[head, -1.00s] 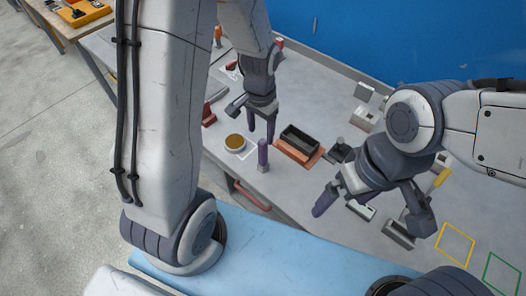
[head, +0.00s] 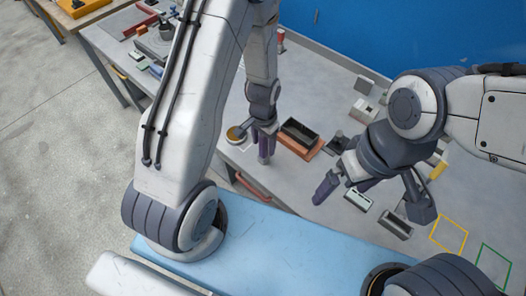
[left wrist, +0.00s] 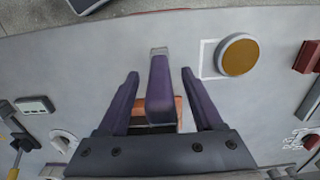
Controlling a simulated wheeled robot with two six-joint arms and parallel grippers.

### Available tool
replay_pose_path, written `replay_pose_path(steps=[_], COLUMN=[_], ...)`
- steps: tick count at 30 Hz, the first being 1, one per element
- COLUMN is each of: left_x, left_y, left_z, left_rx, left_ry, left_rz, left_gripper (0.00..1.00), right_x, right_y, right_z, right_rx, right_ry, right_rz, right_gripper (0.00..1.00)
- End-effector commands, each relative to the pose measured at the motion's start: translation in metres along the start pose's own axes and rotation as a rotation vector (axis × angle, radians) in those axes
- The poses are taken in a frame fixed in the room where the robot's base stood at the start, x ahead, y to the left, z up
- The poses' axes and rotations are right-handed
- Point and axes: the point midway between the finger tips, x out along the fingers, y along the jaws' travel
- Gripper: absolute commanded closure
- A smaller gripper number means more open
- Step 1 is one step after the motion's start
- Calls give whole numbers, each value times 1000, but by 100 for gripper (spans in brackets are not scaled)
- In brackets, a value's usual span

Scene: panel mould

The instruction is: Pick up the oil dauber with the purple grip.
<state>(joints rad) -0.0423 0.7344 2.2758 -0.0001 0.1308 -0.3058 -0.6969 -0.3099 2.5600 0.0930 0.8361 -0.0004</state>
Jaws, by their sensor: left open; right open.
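The oil dauber with the purple grip (left wrist: 160,85) stands between the two open fingers of my left gripper (left wrist: 160,100) in the left wrist view. Its grey end points to the top of that picture, and a gap shows on each side of the grip. In the head view my left gripper (head: 266,148) is over the dauber's place near the table's front edge; the dauber is largely hidden by the similarly purple fingers. My right gripper (head: 372,198) is open and empty, above the table further right.
A round cup with a brown top (head: 236,134) sits left of the left gripper, also seen in the left wrist view (left wrist: 238,56). A dark mould box (head: 300,131) on an orange base (head: 296,145) is close on the right. Yellow (head: 449,234) and green outlines mark bare table at right.

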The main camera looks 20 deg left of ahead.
Motion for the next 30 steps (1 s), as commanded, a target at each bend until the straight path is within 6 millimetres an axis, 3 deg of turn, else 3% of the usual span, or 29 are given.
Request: replay_pose_path(steps=[3,8,9,22,30], left_x=[0,0,0,-6,-38], left_y=[0,0,0,0,-1], left_z=[0,0,0,-1,-2], left_rx=[0,0,0,0,0], left_ry=[0,0,0,2,8], left_rz=[0,0,0,-1,-3], left_gripper=[36,98,100,100,100], right_x=[0,0,0,2,14], right_y=[0,0,0,0,1], right_z=[0,0,0,0,1], right_rx=[0,0,0,0,2], right_ry=[0,0,0,0,0], right_rz=[0,0,0,0,0], right_gripper=[0,0,0,0,0])
